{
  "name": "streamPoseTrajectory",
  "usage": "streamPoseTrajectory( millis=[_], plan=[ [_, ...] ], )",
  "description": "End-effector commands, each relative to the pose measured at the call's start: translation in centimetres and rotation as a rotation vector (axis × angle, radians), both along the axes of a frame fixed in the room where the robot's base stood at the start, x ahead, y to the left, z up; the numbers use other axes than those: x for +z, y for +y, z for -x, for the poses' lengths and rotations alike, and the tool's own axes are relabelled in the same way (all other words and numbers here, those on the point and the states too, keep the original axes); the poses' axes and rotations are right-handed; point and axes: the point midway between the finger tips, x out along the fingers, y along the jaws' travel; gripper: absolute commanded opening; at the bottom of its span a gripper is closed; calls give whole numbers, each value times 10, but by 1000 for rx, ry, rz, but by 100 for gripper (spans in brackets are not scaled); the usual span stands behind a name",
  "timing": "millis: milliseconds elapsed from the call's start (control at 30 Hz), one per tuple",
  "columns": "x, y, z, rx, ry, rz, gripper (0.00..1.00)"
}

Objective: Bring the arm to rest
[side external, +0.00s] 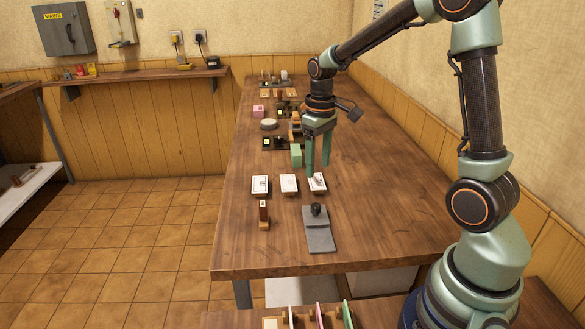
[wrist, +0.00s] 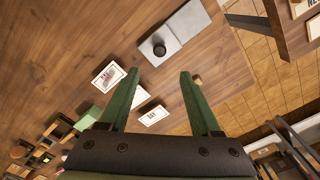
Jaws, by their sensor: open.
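My gripper (side external: 317,160) hangs from my arm above the wooden bench (side external: 370,190), pointing down, with its two green fingers apart. Nothing shows between the fingers. In the wrist view my gripper (wrist: 154,80) is also open, its fingertips apart above a bare part of the bench and the small cards. In the side view a green block (side external: 296,155) stands just left of the fingers; whether they touch it I cannot tell.
Three printed cards on blocks (side external: 289,184), a wooden-handled stamp (side external: 264,215) and a grey plate with a black knob (side external: 319,232) stand in front of my gripper. Several small devices (side external: 275,143) line the bench behind. The bench's right side is clear.

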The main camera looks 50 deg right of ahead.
Motion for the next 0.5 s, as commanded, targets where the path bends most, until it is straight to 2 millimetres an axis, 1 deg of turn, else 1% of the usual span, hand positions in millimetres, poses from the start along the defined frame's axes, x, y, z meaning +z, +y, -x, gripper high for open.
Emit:
streamPoseTrajectory(
  millis=[333, 433, 500],
  plan=[
    [3, 2, 0, 0, -5, 2, 64],
    [13, 9, 3, 3, -31, 8, 64],
    [25, 17, 7, 4, -63, 16, 64]
  ],
)
